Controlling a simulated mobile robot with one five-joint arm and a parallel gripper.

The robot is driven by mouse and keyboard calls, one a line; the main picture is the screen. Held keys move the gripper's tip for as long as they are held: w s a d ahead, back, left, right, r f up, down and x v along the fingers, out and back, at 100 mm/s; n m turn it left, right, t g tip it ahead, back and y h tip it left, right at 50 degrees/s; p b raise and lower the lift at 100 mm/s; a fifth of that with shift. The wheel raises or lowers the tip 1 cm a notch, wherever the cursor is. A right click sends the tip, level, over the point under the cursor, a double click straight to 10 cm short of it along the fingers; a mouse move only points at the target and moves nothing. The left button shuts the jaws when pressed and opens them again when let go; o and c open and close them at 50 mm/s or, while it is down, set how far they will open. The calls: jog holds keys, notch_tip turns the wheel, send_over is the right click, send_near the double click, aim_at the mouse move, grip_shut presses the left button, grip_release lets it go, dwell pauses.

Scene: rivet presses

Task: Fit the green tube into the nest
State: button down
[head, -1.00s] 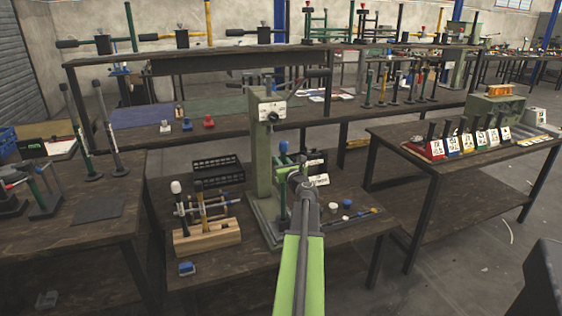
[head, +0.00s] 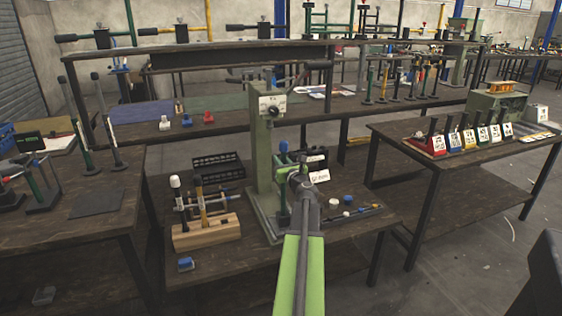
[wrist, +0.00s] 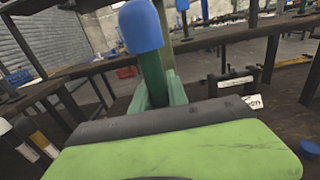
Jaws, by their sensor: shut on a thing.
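The green tube (head: 283,178) with a blue cap stands upright in front of the press (head: 262,150). In the wrist view the green tube (wrist: 152,78) shows close up, its blue cap at the top and its lower part hidden behind my own lime and dark grey parts. My gripper (head: 292,178) is shut on the tube below its cap; the fingertips themselves are mostly hidden.
A wooden block (head: 207,231) with hammers and a black crate (head: 218,169) stand left of the press. A white card (head: 319,177), a blue cap (head: 348,199) and small tools lie to the right. A side table (head: 470,150) carries coloured labelled holders.

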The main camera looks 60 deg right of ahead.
aim_at(283, 185)
jog(key=shift+f+b, duration=1.4)
jog(key=shift+f, duration=0.15)
jog(key=c, duration=1.2)
grip_release()
jog(key=shift+r, duration=0.1)
